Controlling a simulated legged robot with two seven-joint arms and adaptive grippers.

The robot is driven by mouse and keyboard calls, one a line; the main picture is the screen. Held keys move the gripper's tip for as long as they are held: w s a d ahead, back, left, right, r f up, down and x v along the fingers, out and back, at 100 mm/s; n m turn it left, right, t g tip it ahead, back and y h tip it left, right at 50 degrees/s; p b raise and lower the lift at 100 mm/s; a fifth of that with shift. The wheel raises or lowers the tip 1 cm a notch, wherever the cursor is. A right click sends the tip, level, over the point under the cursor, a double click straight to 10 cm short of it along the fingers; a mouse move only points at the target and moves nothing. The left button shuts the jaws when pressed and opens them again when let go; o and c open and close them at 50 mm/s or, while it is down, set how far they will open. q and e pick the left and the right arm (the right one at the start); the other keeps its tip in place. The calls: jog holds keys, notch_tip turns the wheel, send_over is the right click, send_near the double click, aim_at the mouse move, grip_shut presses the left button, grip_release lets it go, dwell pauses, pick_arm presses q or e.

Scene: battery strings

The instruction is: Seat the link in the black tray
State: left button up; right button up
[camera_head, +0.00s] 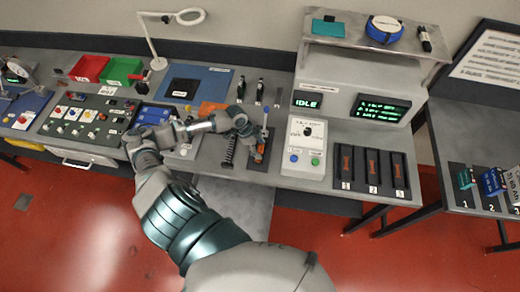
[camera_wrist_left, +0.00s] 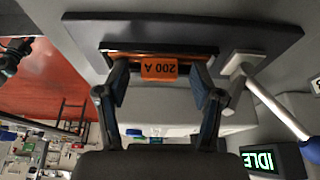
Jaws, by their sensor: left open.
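The link, an orange bar with a "200 A" label (camera_wrist_left: 159,68), lies in the recess of the black tray (camera_wrist_left: 250,40) in the left wrist view. My left gripper (camera_wrist_left: 160,80) is open, with one finger at each end of the link. Whether the fingertips touch it I cannot tell. In the head view my left gripper (camera_head: 254,143) is over the tray (camera_head: 265,160) on the bench, and the link is mostly hidden beneath it. How deep the link sits in the recess is not clear. My right gripper is not in view.
A black ribbed part (camera_head: 230,151) lies left of the gripper. A tester with an "IDLE" display (camera_head: 307,101) and a three-slot rack (camera_head: 372,168) stand to the right.

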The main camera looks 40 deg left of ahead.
pick_arm(q)
grip_shut()
dwell(0.4)
